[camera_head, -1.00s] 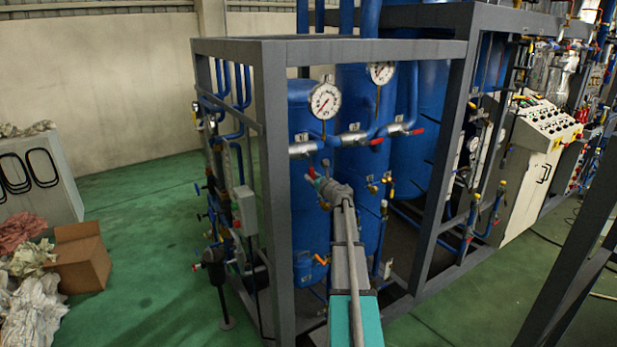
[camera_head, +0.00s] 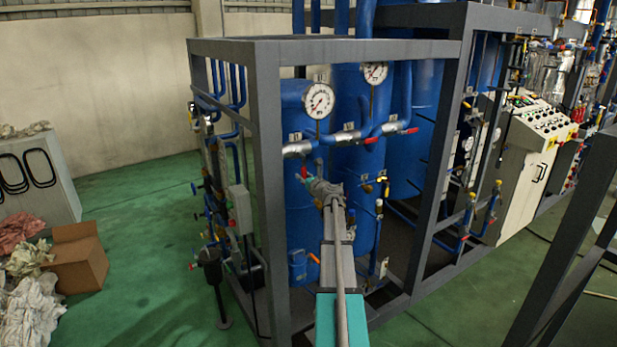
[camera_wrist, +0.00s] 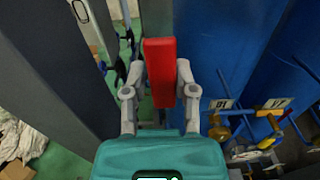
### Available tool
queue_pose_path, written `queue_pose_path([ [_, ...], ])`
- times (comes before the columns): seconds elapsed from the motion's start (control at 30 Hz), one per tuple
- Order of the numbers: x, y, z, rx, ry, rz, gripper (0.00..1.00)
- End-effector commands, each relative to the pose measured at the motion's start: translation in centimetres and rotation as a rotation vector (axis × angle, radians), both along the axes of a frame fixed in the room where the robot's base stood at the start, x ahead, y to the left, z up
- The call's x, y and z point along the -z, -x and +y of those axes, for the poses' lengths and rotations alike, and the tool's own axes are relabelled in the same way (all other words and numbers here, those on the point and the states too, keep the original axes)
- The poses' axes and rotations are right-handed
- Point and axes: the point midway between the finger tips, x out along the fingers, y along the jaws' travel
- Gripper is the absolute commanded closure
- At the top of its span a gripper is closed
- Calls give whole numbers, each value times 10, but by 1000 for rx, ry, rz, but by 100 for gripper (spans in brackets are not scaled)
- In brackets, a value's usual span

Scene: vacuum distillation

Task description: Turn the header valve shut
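A red lever handle (camera_wrist: 160,72) stands upright in the middle of the wrist view, between the two fingers of my gripper (camera_wrist: 160,78). The grey fingers lie close against its left and right sides. In the head view my gripper (camera_head: 320,186) is in front of the blue tank, just below the header pipe, and the red handle (camera_head: 303,172) shows just past its tip on the left. The header's silver valve body (camera_head: 300,148) is above it. The joint between handle and valve is hidden. Two other red handles (camera_head: 371,139) (camera_head: 411,130) sit farther right along the header.
A grey steel frame (camera_head: 268,200) stands around the tanks, with a post left of my arm. Pressure gauges (camera_head: 318,100) (camera_head: 375,73) are above the header. Brass valves (camera_head: 384,185) are to the right. A cardboard box (camera_head: 76,260) lies on the open green floor at left.

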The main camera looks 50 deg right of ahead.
Motion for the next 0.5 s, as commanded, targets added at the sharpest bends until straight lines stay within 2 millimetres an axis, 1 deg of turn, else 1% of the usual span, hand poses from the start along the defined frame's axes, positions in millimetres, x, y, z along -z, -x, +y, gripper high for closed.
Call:
queue_pose_path([
  [0.03, 0, 1, 1, -3, 0, 0, 54],
  [0.13, 0, 3, -1, 2, 2, 2, 35],
  [0.5, 1, 7, -5, 10, 4, 2, 34],
])
